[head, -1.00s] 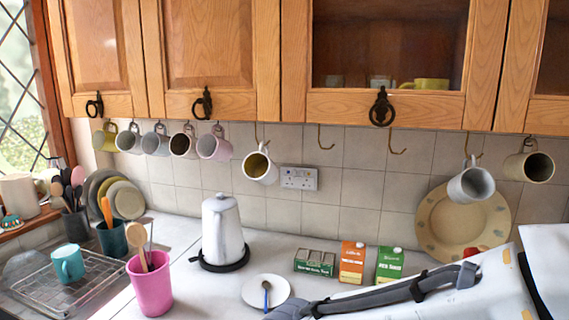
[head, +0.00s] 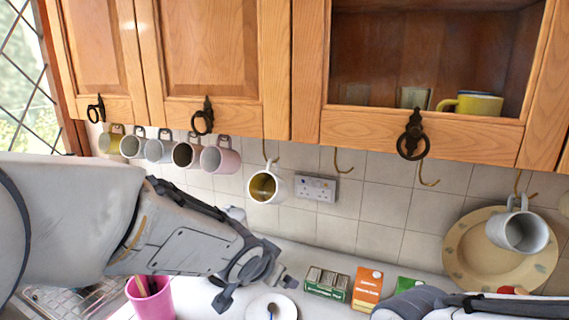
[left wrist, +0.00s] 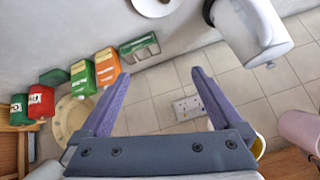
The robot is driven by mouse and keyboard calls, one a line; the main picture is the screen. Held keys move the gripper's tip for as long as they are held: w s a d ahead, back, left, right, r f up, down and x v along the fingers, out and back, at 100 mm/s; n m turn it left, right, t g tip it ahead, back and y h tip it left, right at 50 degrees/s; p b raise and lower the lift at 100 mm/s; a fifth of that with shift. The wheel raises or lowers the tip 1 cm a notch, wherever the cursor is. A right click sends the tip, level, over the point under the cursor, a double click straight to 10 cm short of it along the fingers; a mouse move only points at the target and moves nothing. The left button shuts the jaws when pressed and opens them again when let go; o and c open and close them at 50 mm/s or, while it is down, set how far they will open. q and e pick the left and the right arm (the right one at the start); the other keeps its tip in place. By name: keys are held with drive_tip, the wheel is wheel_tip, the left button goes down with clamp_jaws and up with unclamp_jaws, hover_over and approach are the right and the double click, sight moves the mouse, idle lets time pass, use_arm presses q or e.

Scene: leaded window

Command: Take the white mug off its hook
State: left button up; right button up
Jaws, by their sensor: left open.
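The white mug (head: 266,187) with a yellow inside hangs from its hook (head: 267,152) under the cabinet, tilted with its mouth towards me. My left gripper (head: 257,290) is open and empty, below the mug and over the counter, apart from it. In the left wrist view, the open fingers (left wrist: 160,74) have only the tiled wall and socket beyond them. A sliver of the mug (left wrist: 259,147) shows there beside the gripper's base, mostly hidden. My right arm shows at the lower right of the head view, but its gripper is out of frame.
Several mugs, including a pink one (head: 218,157), hang to the left. Two hooks right of the mug are empty, then a grey mug (head: 520,230) hangs. A kettle (left wrist: 252,30), cartons (head: 366,288), a saucer (head: 286,308) and a pink pot (head: 150,302) stand below.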

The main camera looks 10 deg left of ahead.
use_arm(q)
drive_tip(key=w+a+r+m+t+h+p, duration=0.1)
drive_tip(key=w+a+r+t+p, duration=0.1)
drive_tip(key=w+a+r, duration=0.4)
drive_tip(key=w+a+r+m+t+h+p, duration=0.1)
drive_tip(key=w+r+t+p, duration=0.25)
drive_tip(key=r, duration=0.45)
approach(273, 185)
drive_tip(key=shift+w+d+r+g+h+b, duration=0.1)
drive_tip(key=shift+w+d+g+h+b, duration=0.3)
drive_tip(key=shift+d, duration=0.45)
drive_tip(key=p+x, duration=0.2)
drive_tip(key=x, duration=0.3)
drive_tip(key=shift+w+a, duration=0.1)
drive_tip(key=shift+w, duration=0.35)
use_arm(e)
wheel_tip(273, 185, up, 9)
use_arm(q)
drive_tip(key=c, duration=1.4)
drive_tip(key=shift+o, duration=0.2)
